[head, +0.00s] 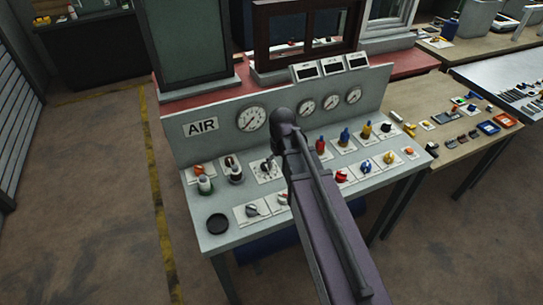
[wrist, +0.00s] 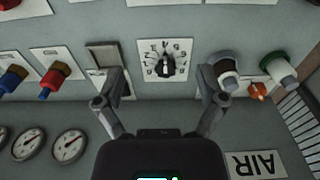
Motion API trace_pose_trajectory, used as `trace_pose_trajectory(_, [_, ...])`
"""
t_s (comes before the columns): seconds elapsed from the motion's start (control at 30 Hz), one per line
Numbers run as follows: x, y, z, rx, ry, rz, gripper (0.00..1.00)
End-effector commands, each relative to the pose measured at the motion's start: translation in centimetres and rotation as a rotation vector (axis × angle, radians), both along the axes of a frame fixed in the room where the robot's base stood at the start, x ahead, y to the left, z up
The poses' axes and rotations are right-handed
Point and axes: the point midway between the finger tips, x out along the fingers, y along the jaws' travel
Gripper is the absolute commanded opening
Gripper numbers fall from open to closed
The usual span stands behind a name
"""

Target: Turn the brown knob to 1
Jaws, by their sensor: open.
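A dial plate (wrist: 165,60) with numbers around its edge lies in the upper middle of the wrist view, which shows the panel upside down. A small dark knob (wrist: 166,66) with a pale mark sits at its centre. It looks nearly black, so I cannot confirm that it is brown, and the number it points to is too small to read. My gripper (wrist: 165,88) is open, its fingers apart on either side of the dial and not touching the knob. The same dial plate (head: 267,170) shows in the head view left of my arm, which hides the gripper there.
In the wrist view, a brown-and-white cylinder (wrist: 228,70) stands close by the right finger, with a green-and-white one (wrist: 281,67) beyond. A brownish square piece (wrist: 103,55) is near the left finger. In the head view, gauges (head: 252,119) line the upright back panel; several coloured knobs lie right.

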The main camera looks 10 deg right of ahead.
Motion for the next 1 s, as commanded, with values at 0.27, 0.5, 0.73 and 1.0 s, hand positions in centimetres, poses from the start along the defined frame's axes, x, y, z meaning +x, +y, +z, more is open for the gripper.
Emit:
trace_pose_trajectory(0.27, [-2.8, -1.9, -0.8, 0.004, -0.003, -0.103, 0.90])
trace_pose_trajectory(0.5, [-3.6, -2.4, -1.0, 0.005, -0.004, -0.139, 0.90])
trace_pose_trajectory(0.73, [-3.6, -2.5, -1.0, 0.005, -0.004, -0.142, 0.90])
trace_pose_trajectory(1.0, [-4.9, -2.9, -1.5, 0.005, 0.005, -0.166, 0.90])
